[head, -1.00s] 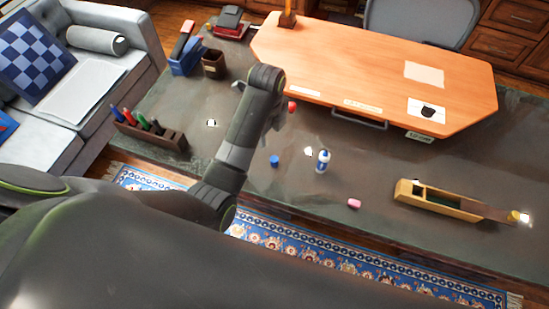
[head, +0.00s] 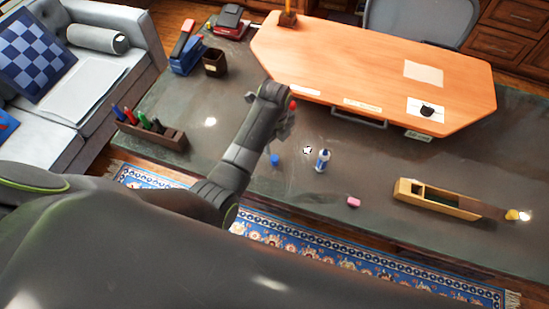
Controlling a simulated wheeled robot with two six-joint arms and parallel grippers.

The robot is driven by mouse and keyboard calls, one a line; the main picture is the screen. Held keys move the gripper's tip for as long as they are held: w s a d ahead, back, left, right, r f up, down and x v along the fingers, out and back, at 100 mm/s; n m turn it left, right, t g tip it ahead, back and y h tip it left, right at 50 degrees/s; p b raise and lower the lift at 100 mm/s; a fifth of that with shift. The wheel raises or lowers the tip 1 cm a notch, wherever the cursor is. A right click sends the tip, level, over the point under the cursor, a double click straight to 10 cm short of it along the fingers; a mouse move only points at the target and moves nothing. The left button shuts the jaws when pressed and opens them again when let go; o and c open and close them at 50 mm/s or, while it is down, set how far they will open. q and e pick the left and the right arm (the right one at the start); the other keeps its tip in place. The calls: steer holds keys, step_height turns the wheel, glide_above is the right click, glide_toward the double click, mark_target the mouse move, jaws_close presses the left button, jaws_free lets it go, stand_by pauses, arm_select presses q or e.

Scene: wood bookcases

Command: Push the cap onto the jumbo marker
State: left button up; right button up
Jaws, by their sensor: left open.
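The jumbo marker (head: 322,160), a short blue and white cylinder, stands upright on the dark desk right of centre in the head view. The small blue cap (head: 275,160) sits on the desk to its left, apart from it. My left gripper (head: 282,130) is open and empty, just beyond the cap in the picture, pointing down towards the desk. Its fingers are small and partly hidden by the wrist. I cannot tell its height above the desk. My right gripper is not in view.
A pink eraser (head: 353,202) lies near the front edge. A pen rack (head: 150,133) stands at the left. A raised orange board (head: 370,65) fills the back. A small red object (head: 293,104) is beside my wrist.

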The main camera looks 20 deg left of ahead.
arm_select(q)
glide_above(275, 157)
steer(key=shift+w+a+f, duration=0.1)
steer(key=shift+f, duration=1.95)
steer(key=shift+f+p, duration=0.4)
steer(key=shift+f, duration=2.15)
steer(key=shift+s, duration=0.2)
steer(key=shift+c, duration=0.3)
steer(key=c, duration=1)
steer(key=shift+r, duration=0.15)
step_height(275, 157, up, 10)
steer(key=shift+f, duration=0.15)
